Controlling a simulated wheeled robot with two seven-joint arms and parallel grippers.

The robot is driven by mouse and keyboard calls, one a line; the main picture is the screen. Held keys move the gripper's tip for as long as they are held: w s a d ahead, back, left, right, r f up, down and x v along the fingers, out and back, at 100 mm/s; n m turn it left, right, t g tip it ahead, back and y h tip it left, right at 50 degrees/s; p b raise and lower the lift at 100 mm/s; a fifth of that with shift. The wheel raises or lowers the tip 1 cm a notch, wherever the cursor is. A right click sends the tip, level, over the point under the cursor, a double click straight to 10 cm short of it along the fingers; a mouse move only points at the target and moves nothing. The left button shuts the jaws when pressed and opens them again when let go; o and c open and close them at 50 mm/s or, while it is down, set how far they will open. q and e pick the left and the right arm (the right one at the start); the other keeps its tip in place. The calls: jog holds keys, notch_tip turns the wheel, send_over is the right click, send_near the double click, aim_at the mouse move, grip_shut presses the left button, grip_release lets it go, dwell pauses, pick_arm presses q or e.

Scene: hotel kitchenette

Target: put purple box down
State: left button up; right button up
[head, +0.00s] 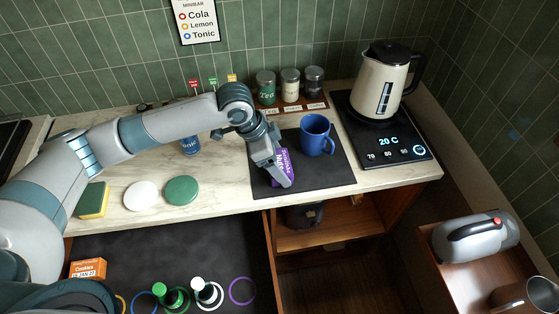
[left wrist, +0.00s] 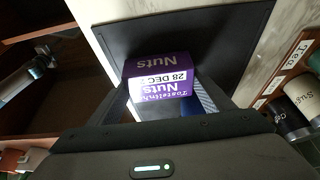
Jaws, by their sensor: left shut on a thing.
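The purple box (head: 281,168) is labelled Nuts and is at the black mat (head: 333,178) on the counter. My left gripper (head: 277,172) is shut on it, with a finger along its side. In the left wrist view the purple box (left wrist: 160,77) sits between the two fingers, its printed face with a date toward the camera. The black mat (left wrist: 205,22) is behind it. I cannot tell whether the box touches the mat. My right gripper is not in view.
A blue mug (head: 314,137) stands on the mat, right of the box. A kettle (head: 381,82) on its base is further right. Jars (head: 290,86) stand behind. An open drawer (head: 120,250) and a shelf (head: 340,222) lie below the counter's front edge.

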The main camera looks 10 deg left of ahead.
pick_arm(q)
jog(key=o, duration=1.1)
jog(key=shift+f, duration=0.1)
jog(key=shift+b+v, duration=1.25)
jog(key=shift+v, duration=4.85)
jog(key=shift+d, duration=0.1)
